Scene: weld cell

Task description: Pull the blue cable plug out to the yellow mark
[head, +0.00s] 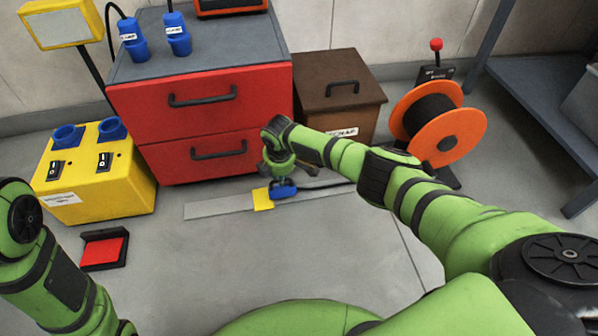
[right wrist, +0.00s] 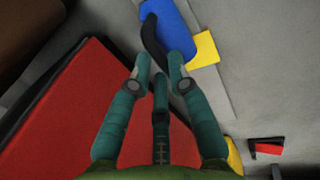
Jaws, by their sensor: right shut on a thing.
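The blue cable plug (head: 284,189) is low over a grey floor strip (head: 215,207) in front of the red drawer cabinet. It also shows at the top of the right wrist view (right wrist: 172,28), with a dark curved handle or cable (right wrist: 152,38) running between my fingertips. My right gripper (head: 281,176) is shut on it from above; its fingers fill the middle of the wrist view (right wrist: 161,68). The yellow mark (head: 262,200) lies on the strip right beside the plug, its edge meeting the plug in both views. My left arm shows at the left edge; its gripper is out of view.
The red cabinet (head: 200,112) stands behind the plug. A brown box (head: 340,95) and an orange cable reel (head: 458,138) stand to the right. A yellow socket box (head: 120,185) and a red pedal (head: 103,250) are left. The floor in front is clear.

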